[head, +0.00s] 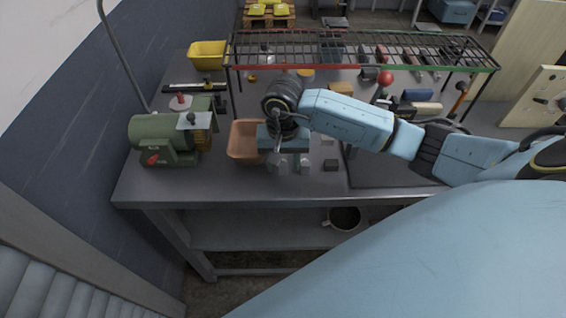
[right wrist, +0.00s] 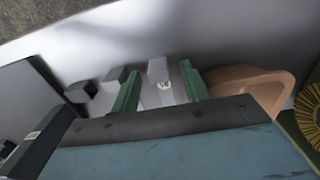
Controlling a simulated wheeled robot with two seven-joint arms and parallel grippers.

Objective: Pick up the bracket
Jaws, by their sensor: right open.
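The bracket looks to be the light grey angular piece (right wrist: 158,68) with a small marked label, seen between my fingers in the right wrist view. In the head view a small grey piece (head: 282,168) shows just below my right gripper (head: 285,159). The right gripper's green fingers (right wrist: 161,74) are open and point down at the bench, one on each side of the labelled piece. I cannot tell whether they touch it. A second grey piece (right wrist: 115,75) and a dark block (right wrist: 80,92) lie to the left, outside the fingers. My left gripper is not in view.
An orange-brown pan (head: 245,142) stands close beside the gripper; it also shows in the right wrist view (right wrist: 245,85). A green bench grinder (head: 160,138) is farther left. A wire rack (head: 350,48) spans the back. The bench's front edge (head: 240,198) is near.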

